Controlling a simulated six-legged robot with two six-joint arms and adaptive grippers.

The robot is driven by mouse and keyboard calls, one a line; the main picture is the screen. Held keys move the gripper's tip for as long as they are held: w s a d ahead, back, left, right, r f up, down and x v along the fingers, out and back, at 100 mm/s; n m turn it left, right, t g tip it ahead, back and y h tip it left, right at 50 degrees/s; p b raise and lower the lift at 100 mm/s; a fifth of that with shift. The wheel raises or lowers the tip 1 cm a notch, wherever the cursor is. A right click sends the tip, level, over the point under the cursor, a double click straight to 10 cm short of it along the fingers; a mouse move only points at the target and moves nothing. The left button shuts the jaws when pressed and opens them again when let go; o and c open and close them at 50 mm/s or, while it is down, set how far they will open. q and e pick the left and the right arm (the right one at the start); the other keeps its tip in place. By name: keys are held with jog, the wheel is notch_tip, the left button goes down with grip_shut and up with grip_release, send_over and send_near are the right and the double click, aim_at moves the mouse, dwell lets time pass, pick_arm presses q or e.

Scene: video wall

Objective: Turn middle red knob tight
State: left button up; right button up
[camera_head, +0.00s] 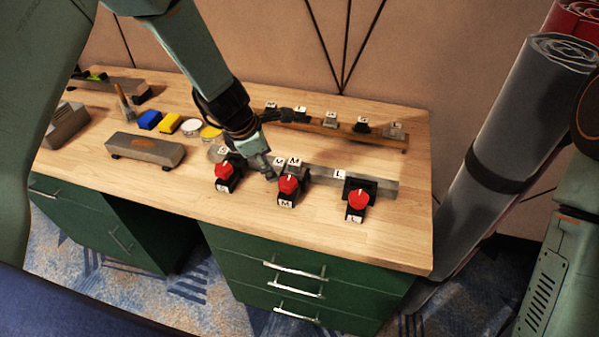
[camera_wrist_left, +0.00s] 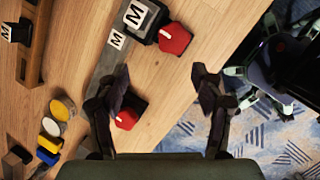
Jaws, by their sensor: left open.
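Three red knobs on black bases stand in a row along a grey bar on the workbench. The middle red knob (camera_head: 289,184), labelled M, also shows in the wrist view (camera_wrist_left: 174,38), ahead of the fingers. The left red knob (camera_head: 224,171) is partly behind a finger in the wrist view (camera_wrist_left: 127,118). The right red knob (camera_head: 358,199) is labelled L. My left gripper (camera_head: 283,145) is open and empty, above the bench close behind the middle knob. In the wrist view its fingers (camera_wrist_left: 165,87) are spread wide, with no knob between their tips. My right gripper is out of view.
A wooden rack (camera_head: 340,130) with several small labelled pieces stands behind the knobs. A grey block (camera_head: 145,149), yellow and blue pieces and small pots lie to the left. Rolled material (camera_head: 510,130) leans beside the bench's right end. The front bench surface is clear.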

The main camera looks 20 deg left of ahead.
aim_at(287, 181)
pick_arm(q)
jog(key=d+f+n, duration=0.1)
jog(key=f, duration=0.1)
jog(key=d+f+n, duration=0.1)
jog(key=f, duration=0.1)
jog(key=w+d+f+h+b, duration=0.1)
jog(key=f, duration=0.1)
jog(key=shift+w+d+f+n, duration=0.1)
jog(key=shift+f+n, duration=0.25)
jog(key=shift+n, duration=0.05)
jog(key=shift+d, duration=0.25)
jog(key=shift+g, duration=0.3)
jog(key=shift+w, duration=0.1)
jog(key=shift+c, duration=0.4)
jog(key=shift+a, duration=0.15)
jog(key=c, duration=1.1)
